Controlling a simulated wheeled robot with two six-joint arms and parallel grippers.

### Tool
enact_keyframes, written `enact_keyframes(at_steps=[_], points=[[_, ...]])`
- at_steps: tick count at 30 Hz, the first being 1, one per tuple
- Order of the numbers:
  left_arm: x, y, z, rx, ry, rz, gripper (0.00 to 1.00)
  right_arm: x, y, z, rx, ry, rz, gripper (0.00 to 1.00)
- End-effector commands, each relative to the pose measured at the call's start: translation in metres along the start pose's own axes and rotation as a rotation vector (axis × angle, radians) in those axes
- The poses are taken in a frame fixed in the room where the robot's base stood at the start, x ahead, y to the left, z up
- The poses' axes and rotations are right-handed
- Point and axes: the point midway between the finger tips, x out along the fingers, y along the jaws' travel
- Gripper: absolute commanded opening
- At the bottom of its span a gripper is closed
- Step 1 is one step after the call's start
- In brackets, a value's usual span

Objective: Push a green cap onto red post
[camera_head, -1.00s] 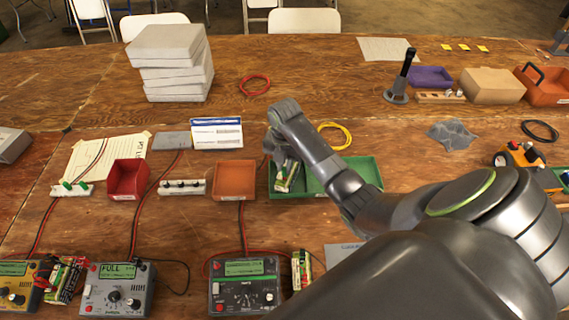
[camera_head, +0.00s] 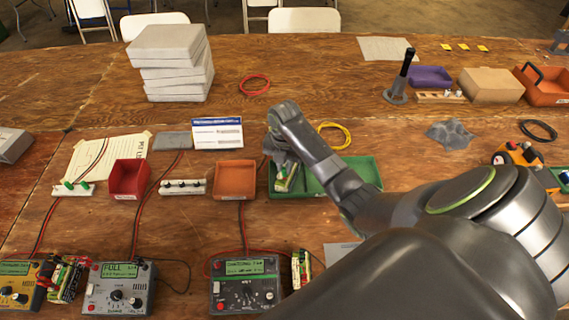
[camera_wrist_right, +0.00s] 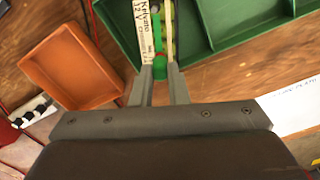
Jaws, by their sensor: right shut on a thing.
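My right gripper (camera_wrist_right: 160,82) is shut on a small green cap (camera_wrist_right: 158,74) between its fingertips. A red post (camera_wrist_right: 160,58) shows just past the cap, at the near end of a white-labelled battery pack (camera_wrist_right: 143,22). I cannot tell whether the cap is seated on the post. In the head view the right gripper (camera_head: 280,152) is over the left end of the green tray (camera_head: 340,172), where the pack (camera_head: 288,178) lies partly hidden by it. My left gripper is out of view.
An orange tray (camera_head: 235,180) is just left of the green tray. Meters (camera_head: 118,290) with packs line the near edge. A blue-and-white sign (camera_head: 217,133) stands behind.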

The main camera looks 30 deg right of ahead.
Motion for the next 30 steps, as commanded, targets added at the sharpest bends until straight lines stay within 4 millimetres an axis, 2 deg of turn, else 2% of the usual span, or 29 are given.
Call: enact_keyframes(at_steps=[30], points=[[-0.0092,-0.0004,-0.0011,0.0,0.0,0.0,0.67,0.0017,0.0,-0.0003,0.0,0.0,0.0,0.01]])
